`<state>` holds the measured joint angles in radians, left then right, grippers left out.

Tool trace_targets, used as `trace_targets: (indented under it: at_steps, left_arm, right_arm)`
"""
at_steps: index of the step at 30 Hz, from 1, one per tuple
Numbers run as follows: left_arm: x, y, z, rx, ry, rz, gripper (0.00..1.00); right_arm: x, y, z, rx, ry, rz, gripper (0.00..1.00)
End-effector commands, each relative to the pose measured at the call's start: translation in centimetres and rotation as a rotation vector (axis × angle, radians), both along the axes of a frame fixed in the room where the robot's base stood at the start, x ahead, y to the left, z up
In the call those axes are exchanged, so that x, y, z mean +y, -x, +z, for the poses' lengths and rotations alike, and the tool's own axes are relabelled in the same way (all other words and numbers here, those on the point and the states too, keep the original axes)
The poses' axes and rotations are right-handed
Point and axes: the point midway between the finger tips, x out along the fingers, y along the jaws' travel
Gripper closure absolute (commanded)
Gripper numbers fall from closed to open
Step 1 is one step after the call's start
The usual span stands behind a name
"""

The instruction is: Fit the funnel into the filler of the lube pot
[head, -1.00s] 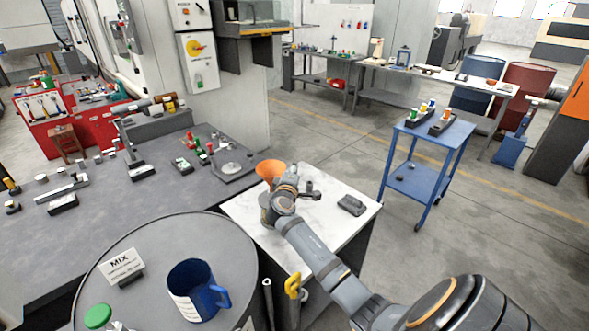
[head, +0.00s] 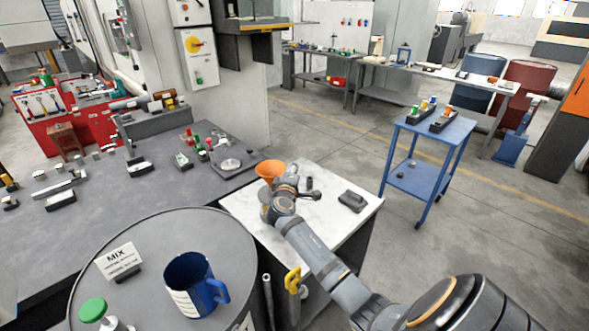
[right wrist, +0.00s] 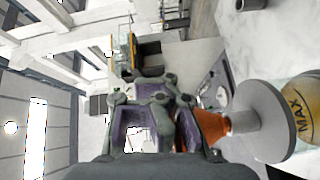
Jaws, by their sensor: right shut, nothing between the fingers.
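The orange funnel (head: 268,170) stands wide mouth up at the back left of the white-topped stand in the head view. In the right wrist view the funnel (right wrist: 213,126) narrows toward the grey lid of the lube pot (right wrist: 302,116), which has a yellow MAX band. Its narrow end appears to meet the lid; how deep it sits cannot be told. The pot (head: 264,197) is mostly behind my right gripper in the head view. My right gripper (head: 287,176) is shut and empty, close beside the funnel, hiding part of it in the wrist view (right wrist: 158,105). My left gripper is not in view.
The white stand top (head: 325,225) is clear at its front and carries a dark block (head: 352,201) at right. A drum (head: 225,235) at front left holds a blue jug (head: 188,285) and MIX sign (head: 120,262). A blue cart (head: 435,135) stands further back.

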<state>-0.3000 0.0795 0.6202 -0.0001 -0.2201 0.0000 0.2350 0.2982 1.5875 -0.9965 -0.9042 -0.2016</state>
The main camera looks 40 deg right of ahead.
Motion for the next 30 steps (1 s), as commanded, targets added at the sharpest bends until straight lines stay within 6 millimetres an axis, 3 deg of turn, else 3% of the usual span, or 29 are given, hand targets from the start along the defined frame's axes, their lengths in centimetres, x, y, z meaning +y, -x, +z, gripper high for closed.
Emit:
trace_targets:
  at_steps: [10,21,30]
  left_arm:
    - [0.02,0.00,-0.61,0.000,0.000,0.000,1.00]
    - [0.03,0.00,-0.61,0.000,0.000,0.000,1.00]
    - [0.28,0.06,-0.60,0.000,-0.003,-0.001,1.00]
  right_arm:
    - [0.01,0.00,-0.67,0.000,0.000,0.000,1.00]
    - [0.01,0.00,-0.70,0.001,-0.001,0.000,0.52]
    - [0.08,0.06,-0.71,0.001,-0.001,0.000,0.51]
